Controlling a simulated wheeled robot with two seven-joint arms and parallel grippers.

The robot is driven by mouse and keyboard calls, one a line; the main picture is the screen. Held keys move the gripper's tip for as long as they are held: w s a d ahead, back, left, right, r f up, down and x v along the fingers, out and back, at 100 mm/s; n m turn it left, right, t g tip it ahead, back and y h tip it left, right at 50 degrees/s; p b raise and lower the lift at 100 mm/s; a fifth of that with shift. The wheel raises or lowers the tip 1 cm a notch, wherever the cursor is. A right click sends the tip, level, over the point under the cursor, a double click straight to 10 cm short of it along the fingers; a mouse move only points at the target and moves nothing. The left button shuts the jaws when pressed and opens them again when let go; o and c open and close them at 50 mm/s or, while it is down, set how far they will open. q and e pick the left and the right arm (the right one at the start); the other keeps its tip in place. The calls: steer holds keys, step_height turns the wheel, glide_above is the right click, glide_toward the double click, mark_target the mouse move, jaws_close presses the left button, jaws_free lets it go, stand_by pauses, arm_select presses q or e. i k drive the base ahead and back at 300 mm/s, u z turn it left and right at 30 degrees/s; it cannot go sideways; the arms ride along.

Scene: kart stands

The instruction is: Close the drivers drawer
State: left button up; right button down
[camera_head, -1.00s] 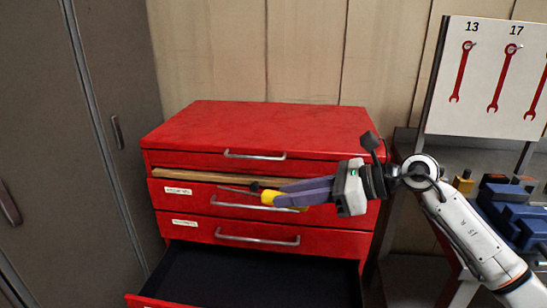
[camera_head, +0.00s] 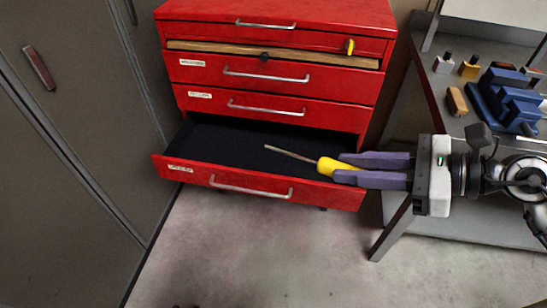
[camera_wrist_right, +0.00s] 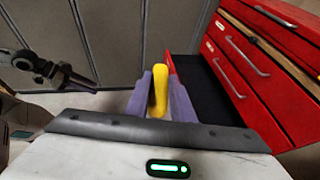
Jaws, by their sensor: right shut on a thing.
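The red cabinet's lowest visible drawer (camera_head: 185,172) is pulled well out, with a dark empty-looking interior. Its label is too small to read, so I cannot confirm it is the drivers drawer. Its front has a silver handle (camera_head: 250,190). My right gripper (camera_head: 345,170) is shut on a screwdriver (camera_head: 326,165) with a yellow handle. It is at the right part of the open drawer's front, with the thin shaft pointing left across the drawer. The right wrist view shows the yellow handle (camera_wrist_right: 159,90) between the fingers, left of the drawer.
A grey workbench (camera_head: 440,95) with a blue vise (camera_head: 510,100) stands right. Floor (camera_head: 280,255) in front is clear.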

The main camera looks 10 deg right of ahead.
mark_target(259, 147)
steer(key=u, duration=0.05)
steer(key=k, duration=0.2)
steer(key=z, duration=1.05)
steer(key=i, duration=0.7)
steer(key=u, duration=1.4)
steer(key=i, duration=0.5)
